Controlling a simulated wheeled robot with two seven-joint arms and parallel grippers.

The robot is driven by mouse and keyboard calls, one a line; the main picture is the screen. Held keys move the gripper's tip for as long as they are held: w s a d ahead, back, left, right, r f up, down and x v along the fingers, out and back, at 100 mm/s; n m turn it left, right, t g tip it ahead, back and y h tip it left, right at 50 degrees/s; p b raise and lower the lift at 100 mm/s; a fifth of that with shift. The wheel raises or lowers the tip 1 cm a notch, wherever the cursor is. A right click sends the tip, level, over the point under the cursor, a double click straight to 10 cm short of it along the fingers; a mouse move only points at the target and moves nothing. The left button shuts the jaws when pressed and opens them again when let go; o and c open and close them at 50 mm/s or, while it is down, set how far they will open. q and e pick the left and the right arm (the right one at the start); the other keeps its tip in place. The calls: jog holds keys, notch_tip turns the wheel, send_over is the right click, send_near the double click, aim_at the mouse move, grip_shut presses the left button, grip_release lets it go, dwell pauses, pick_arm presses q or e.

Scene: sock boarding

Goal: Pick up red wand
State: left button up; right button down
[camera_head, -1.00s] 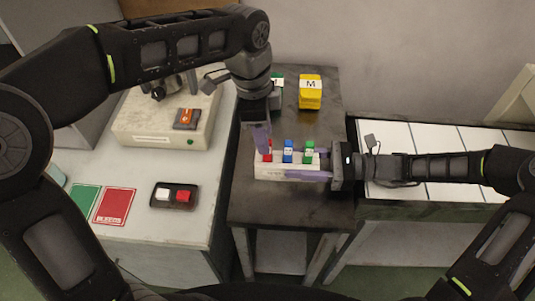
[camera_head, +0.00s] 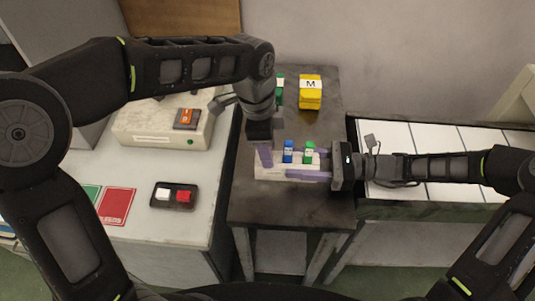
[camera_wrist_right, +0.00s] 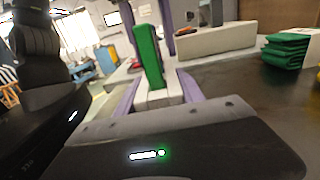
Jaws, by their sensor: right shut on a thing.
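A white rack (camera_head: 285,172) stands on the dark table, with a blue wand (camera_head: 288,151) and a green wand (camera_head: 309,152) upright in it. The green wand (camera_wrist_right: 149,58) also shows large in the right wrist view. The red wand is hidden in the head view, behind my left gripper. My left gripper (camera_head: 265,156) points down at the rack's left end; I cannot tell if its purple fingers are apart. My right gripper (camera_head: 308,165) is shut on the rack's right end, with a purple finger along each side of it.
A yellow block marked M (camera_head: 310,92) and a green stack (camera_head: 279,88) stand behind the rack. On the left are a pale box (camera_head: 150,130), a two-button panel (camera_head: 173,195) and a red card (camera_head: 117,206). The table's front is clear.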

dwell(0.3)
pick_arm(q)
grip_shut()
dwell(0.3)
